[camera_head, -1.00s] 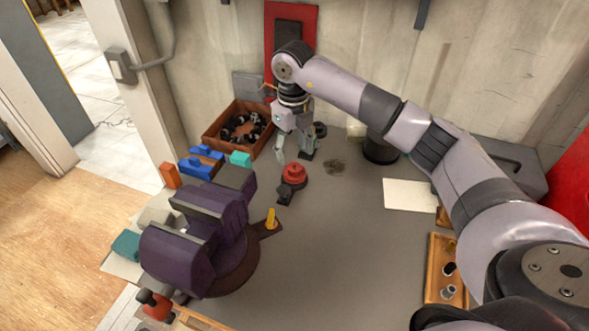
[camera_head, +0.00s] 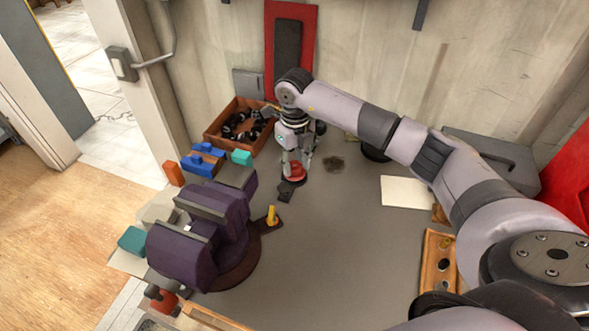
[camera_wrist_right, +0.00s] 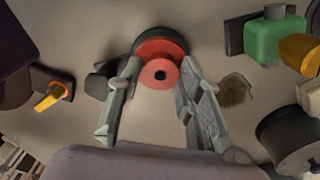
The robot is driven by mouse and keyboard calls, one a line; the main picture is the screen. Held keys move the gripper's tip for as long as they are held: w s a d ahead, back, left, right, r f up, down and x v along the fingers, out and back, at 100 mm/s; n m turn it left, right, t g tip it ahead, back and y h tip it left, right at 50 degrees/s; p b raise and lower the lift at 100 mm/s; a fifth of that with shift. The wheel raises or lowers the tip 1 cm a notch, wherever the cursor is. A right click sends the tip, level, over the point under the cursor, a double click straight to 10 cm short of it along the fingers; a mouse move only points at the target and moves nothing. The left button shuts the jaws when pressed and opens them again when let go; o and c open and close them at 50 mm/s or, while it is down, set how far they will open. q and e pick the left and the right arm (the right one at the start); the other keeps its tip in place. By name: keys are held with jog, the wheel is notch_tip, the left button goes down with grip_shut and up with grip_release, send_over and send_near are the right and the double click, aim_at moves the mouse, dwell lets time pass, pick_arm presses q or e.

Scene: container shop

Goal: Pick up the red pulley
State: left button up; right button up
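The red pulley (camera_head: 295,173) stands on the grey bench top, right of the purple vise. My right gripper (camera_head: 298,166) points down over it and partly covers it. In the right wrist view the pulley (camera_wrist_right: 158,72) shows as stepped red discs with a dark hub hole, on a dark round base. The fingers of my right gripper (camera_wrist_right: 159,68) are apart, one on each side of the pulley. I cannot tell whether the fingertips touch it. My left gripper is not in view.
A purple vise (camera_head: 200,235) stands at the bench's left, with a yellow-handled piece (camera_head: 271,215) beside it. A wooden box (camera_head: 225,145) of dark parts is behind. Blue blocks (camera_head: 203,160) lie left.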

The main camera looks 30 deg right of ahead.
grip_shut()
dwell(0.3)
jog(key=shift+r, duration=0.1)
